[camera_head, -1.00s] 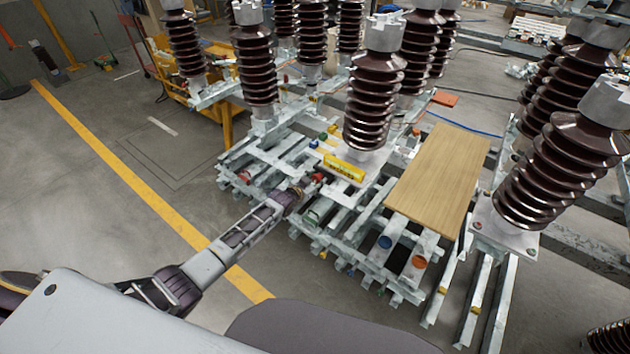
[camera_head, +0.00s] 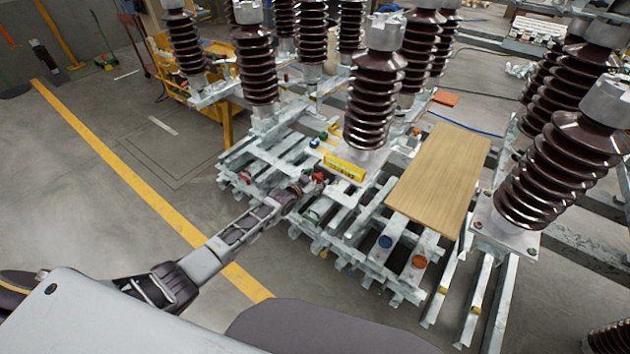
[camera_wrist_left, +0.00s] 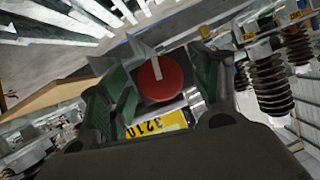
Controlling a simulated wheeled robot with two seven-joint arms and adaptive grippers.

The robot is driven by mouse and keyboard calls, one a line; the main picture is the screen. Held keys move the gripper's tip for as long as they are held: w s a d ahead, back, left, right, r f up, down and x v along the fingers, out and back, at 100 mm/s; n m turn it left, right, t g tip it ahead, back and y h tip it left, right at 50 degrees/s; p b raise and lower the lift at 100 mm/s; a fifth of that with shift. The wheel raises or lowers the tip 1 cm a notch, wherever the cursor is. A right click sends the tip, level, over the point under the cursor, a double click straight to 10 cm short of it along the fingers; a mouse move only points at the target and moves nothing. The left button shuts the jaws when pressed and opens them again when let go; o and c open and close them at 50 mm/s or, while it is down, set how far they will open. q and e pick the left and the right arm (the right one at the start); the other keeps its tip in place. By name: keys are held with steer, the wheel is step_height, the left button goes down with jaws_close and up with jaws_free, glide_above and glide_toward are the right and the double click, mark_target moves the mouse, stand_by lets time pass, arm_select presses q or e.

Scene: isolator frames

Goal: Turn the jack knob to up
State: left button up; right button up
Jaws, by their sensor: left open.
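The jack knob (camera_wrist_left: 160,80) is a round red disc with a pale pointer bar in the left wrist view. The bar runs from its middle towards the picture's top. In the head view the small red knob (camera_head: 318,177) sits at the left end of the yellow jack label (camera_head: 343,167). That yellow label (camera_wrist_left: 158,124), with digits, also shows below the knob in the wrist view. My left gripper (camera_head: 308,184) is right at the knob, its green-padded fingers (camera_wrist_left: 150,68) open around it. Whether they touch it I cannot tell. My right gripper is out of view.
Metal rails (camera_head: 345,240) lie around and below the jack. A tall brown insulator (camera_head: 374,100) stands just behind it, and a wooden board (camera_head: 440,180) lies to its right. The floor left of the rails (camera_head: 110,220) is clear, crossed by a yellow line.

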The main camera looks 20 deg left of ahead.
arm_select(q)
steer(key=shift+s, duration=0.1)
steer(key=shift+s+r, duration=0.1)
steer(key=v, duration=1.1)
steer(key=shift+s, duration=0.25)
stand_by(0.6)
steer(key=shift+r, duration=0.15)
stand_by(0.5)
